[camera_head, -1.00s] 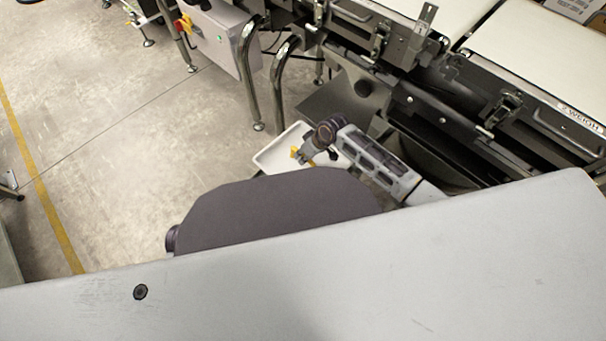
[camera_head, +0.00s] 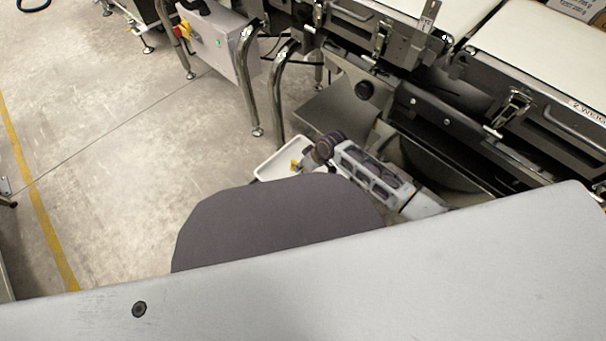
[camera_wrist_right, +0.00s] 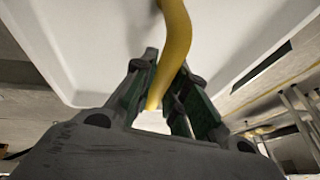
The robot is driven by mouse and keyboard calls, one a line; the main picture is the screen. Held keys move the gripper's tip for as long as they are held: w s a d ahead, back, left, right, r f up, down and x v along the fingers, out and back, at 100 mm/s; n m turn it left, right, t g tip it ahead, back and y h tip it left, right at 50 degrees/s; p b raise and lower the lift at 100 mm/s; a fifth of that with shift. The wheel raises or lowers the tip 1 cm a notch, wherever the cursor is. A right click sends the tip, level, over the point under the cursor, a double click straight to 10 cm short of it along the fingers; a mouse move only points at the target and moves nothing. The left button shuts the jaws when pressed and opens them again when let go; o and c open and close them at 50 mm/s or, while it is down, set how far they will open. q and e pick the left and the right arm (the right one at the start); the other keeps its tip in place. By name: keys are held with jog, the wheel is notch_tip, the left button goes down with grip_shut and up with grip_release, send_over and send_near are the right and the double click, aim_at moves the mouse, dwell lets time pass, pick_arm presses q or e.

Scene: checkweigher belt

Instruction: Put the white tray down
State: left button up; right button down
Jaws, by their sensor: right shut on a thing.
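The white tray (camera_head: 268,170) is in the middle of the head view, partly hidden by my own body and right arm. My right gripper (camera_head: 301,165) is at the tray, by its yellow handle (camera_head: 294,166). In the right wrist view, the white tray (camera_wrist_right: 92,42) fills the upper part. The curved yellow handle (camera_wrist_right: 176,45) runs down between the two fingers of the right gripper (camera_wrist_right: 168,92), which is shut on it. I cannot tell whether the tray touches anything below. My left gripper is not in view.
The checkweigher's steel frame (camera_head: 430,110) and pale belts (camera_head: 540,50) stand at the right. A bent steel leg (camera_head: 276,90) and a grey control box (camera_head: 217,42) with a red switch are behind the tray. Bare concrete floor (camera_head: 110,150) is open at the left.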

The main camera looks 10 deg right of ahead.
jog(key=shift+f+b, duration=0.9)
jog(key=shift+f, duration=0.95)
jog(key=shift+f, duration=0.1)
jog(key=c, duration=1.4)
grip_release()
jog(key=shift+c, duration=0.2)
